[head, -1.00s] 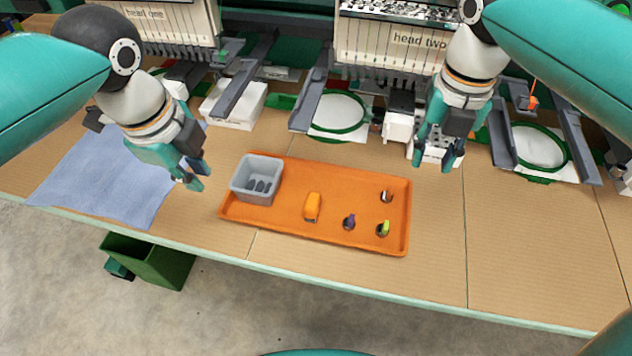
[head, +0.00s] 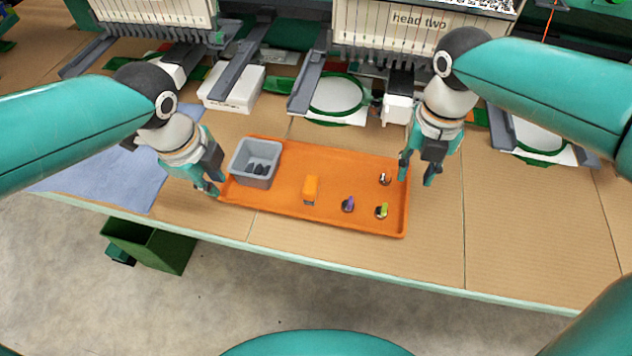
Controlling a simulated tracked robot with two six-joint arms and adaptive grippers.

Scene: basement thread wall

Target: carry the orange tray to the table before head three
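The orange tray (head: 270,203) lies flat on the cardboard-coloured table before the machine marked head two. It bears a grey bin (head: 256,162) with dark pieces in it, an orange block-like item (head: 310,190), and three small spools or bobbins, one with purple (head: 348,204), one with yellow-green (head: 381,211) and one pale and dark (head: 385,178). My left gripper (head: 214,190) is at the tray's left edge, fingers pointing down. My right gripper (head: 415,178) is at the tray's right edge, its fingers apart, one near the rim. I cannot tell whether either touches the tray.
A blue cloth (head: 105,175) lies on the table at left. Embroidery hoops (head: 337,94) and machine arms stand behind the tray. A green bin (head: 150,245) is below the table's front edge. The table right of the tray (head: 520,225) is clear.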

